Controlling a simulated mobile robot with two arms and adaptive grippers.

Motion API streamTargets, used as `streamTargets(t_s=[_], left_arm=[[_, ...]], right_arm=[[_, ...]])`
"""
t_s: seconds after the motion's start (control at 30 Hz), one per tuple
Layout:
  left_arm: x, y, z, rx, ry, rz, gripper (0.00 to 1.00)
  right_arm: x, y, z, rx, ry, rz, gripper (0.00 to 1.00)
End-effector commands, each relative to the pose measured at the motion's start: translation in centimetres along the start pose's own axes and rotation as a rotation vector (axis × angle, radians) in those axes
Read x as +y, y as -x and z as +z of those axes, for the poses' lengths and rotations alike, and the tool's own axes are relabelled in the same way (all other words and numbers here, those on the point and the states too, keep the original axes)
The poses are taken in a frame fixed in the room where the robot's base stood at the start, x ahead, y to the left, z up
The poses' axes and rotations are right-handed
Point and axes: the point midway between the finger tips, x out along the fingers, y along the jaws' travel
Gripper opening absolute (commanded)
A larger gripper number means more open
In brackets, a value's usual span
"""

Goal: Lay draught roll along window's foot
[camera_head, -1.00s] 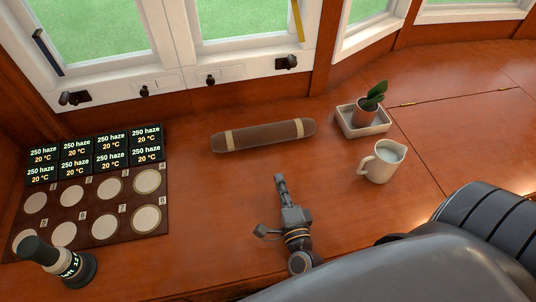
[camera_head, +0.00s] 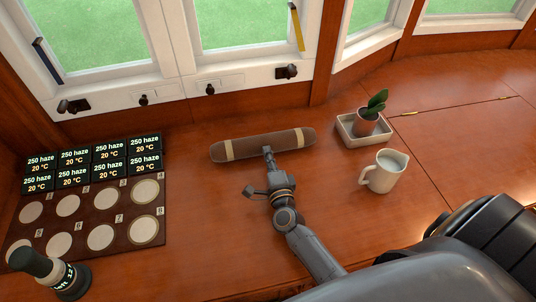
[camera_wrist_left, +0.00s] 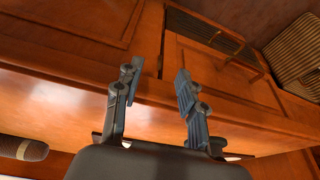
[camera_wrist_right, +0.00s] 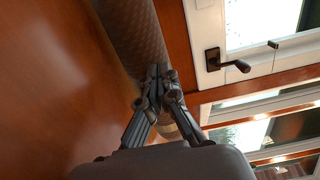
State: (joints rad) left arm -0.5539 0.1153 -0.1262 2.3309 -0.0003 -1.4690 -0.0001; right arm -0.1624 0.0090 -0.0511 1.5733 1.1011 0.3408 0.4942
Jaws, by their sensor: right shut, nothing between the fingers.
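The draught roll (camera_head: 285,141) is a brown patterned cylinder with pale bands, lying on the wooden top a little in front of the white window frame (camera_head: 190,98). A bare strip of wood separates them. My right gripper (camera_head: 268,152) is shut and empty, its tips at the roll's near side around the middle. In the right wrist view the roll (camera_wrist_right: 133,35) runs just past the closed fingertips (camera_wrist_right: 159,75); contact is unclear. My left gripper (camera_wrist_left: 155,78) is open and empty, with a roll end (camera_wrist_left: 24,149) at lower left of its view. The head view does not show it.
A potted plant (camera_head: 367,121) in a pale tray (camera_head: 349,134) and a cream jug (camera_head: 384,171) stand to the right. A board with round discs (camera_head: 122,215) and a dark labelled object (camera_head: 62,275) are at left. Dark window handles (camera_head: 73,106) project above the top.

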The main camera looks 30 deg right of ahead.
Motion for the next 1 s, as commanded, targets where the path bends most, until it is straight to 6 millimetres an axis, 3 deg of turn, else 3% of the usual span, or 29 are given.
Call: streamTargets(t_s=[0.47,0.6,0.77,1.0], left_arm=[[0.0,0.1,0.2,-0.006,0.001,0.000,0.40],[0.0,0.1,0.4,-0.009,0.001,0.000,0.40],[-0.1,2.4,0.4,0.007,-0.003,-0.003,0.40],[-0.1,1.9,0.6,0.021,-0.001,-0.003,0.40]], right_arm=[[-0.1,-1.0,-0.1,0.001,0.000,-0.003,0.00],[-0.1,-3.8,0.0,0.002,-0.002,-0.005,0.00],[0.1,-7.9,0.0,0.001,0.000,-0.005,0.00],[0.2,-13.1,-0.1,0.002,-0.001,-0.004,0.00]])
